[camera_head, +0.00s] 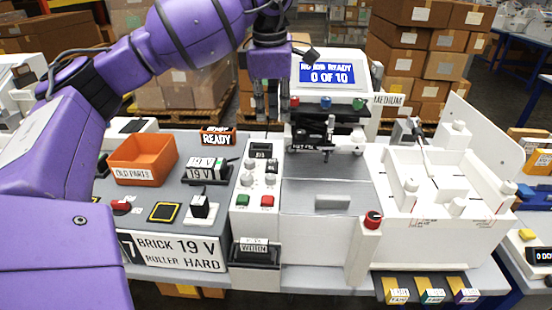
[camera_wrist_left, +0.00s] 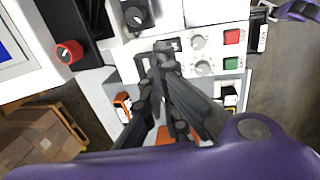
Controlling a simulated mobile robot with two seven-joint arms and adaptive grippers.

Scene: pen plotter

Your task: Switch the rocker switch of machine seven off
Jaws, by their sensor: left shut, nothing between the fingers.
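Machine seven carries a sign (camera_head: 178,252) with a 7 and "BRICK 19 V ROLLER HARD" at its front left. A small red part (camera_head: 121,205) on the grey deck behind the sign looks like the rocker switch; its position is too small to tell. My left gripper (camera_head: 265,110) points down, shut and empty, above the back of the white control panel (camera_head: 243,220). In the left wrist view, its fingers (camera_wrist_left: 163,56) reach in front of this panel, beside the knobs and the red button (camera_wrist_left: 232,36) and green button (camera_wrist_left: 231,63).
An orange bin (camera_head: 142,158), a yellow-edged black pad (camera_head: 163,212) and a black-and-white block (camera_head: 200,206) stand on the deck. The plotter display (camera_head: 328,73) reads "0 OF 10". A red knob (camera_head: 373,219) stands on a post at the front.

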